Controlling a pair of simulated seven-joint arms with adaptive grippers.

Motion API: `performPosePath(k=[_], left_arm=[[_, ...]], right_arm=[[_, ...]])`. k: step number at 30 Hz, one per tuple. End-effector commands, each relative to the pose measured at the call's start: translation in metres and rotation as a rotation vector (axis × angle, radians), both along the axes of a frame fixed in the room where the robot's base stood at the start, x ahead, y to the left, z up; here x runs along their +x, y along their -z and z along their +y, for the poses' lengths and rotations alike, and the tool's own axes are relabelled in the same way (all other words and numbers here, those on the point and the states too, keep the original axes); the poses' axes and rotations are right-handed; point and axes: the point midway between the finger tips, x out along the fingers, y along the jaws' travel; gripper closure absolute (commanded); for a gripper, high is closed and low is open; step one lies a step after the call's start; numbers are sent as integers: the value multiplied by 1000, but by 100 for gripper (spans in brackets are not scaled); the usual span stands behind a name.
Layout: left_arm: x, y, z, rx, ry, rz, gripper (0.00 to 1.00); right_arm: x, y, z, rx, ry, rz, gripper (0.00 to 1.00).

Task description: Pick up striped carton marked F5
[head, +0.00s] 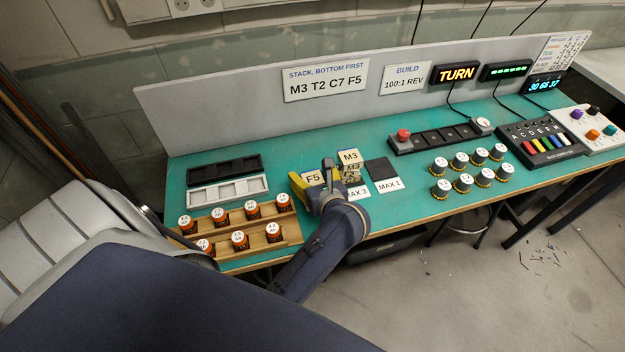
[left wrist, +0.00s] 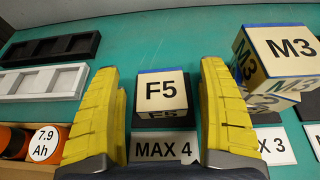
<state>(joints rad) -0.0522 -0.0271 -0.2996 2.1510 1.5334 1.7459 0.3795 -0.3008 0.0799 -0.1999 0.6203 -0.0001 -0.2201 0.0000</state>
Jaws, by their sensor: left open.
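In the head view the F5 carton (head: 313,178) is partly hidden by my gripper. My left gripper (head: 324,187) is open, its yellow fingers on either side of the F5 carton, with gaps visible. It also shows in the left wrist view (left wrist: 160,72). The carton marked M3 (left wrist: 284,50) sits on another carton (left wrist: 272,99) to the right. My right gripper is not in view.
A MAX 4 card (left wrist: 165,147) lies in front of F5. The M3 stack (head: 349,157) stands close to the right finger. Black and white trays (head: 228,190) and a wooden rack (head: 285,237) of orange cells are at left. A sign (head: 326,80) reads M3 T2 C7 F5.

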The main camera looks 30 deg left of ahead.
Motion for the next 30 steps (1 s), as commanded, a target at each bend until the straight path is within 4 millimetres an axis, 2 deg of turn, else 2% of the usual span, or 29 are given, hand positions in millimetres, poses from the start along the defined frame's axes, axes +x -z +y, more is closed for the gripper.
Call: performPosePath(k=[6,17,30], left_arm=[[12,8,15,3,0,0,24],[14,9,17,0,0,0,25],[14,9,17,1,0,1,76]], right_arm=[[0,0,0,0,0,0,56],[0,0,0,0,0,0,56],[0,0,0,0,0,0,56]])
